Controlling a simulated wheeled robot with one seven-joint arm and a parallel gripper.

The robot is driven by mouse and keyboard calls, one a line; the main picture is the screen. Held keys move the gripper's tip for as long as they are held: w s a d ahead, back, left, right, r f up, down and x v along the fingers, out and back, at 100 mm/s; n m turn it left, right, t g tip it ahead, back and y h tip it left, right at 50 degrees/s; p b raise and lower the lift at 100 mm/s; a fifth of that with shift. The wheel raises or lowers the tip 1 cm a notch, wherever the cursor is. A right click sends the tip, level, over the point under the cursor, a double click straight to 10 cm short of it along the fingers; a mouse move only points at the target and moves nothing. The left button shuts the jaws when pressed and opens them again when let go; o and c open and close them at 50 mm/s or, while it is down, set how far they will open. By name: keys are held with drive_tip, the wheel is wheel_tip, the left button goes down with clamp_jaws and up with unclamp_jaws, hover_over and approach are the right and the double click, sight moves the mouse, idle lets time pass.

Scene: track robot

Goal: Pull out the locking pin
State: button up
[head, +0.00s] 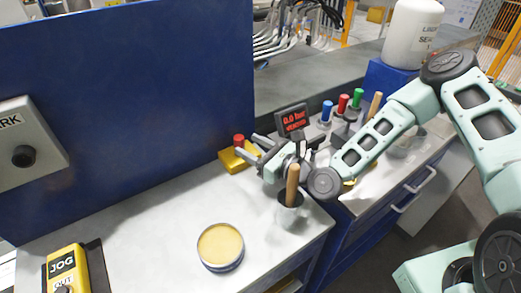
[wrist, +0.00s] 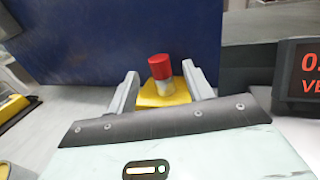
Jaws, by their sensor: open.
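The locking pin appears to be the red-capped piece (head: 239,140) standing on a yellow block (head: 236,161) against the blue panel. In the wrist view its red cap (wrist: 160,67) sits over a pale metal collar (wrist: 166,86), on the yellow block (wrist: 150,101). My gripper (head: 248,146) is open and points at the pin from the right. In the wrist view the pin shows between the two fingers of my gripper (wrist: 160,76), with a gap on each side. I cannot tell how far past the fingertips it stands.
A cup with a wooden handle (head: 292,186) stands under my wrist. A display (head: 292,120) is close behind my gripper. A round tin (head: 220,247) and a yellow JOG pendant (head: 65,272) are at the front. The bench middle left is clear.

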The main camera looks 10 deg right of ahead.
sight(243, 142)
drive_tip(key=shift+p+x, duration=0.45)
drive_tip(key=shift+x, duration=1.8)
drive_tip(key=c, duration=1.1)
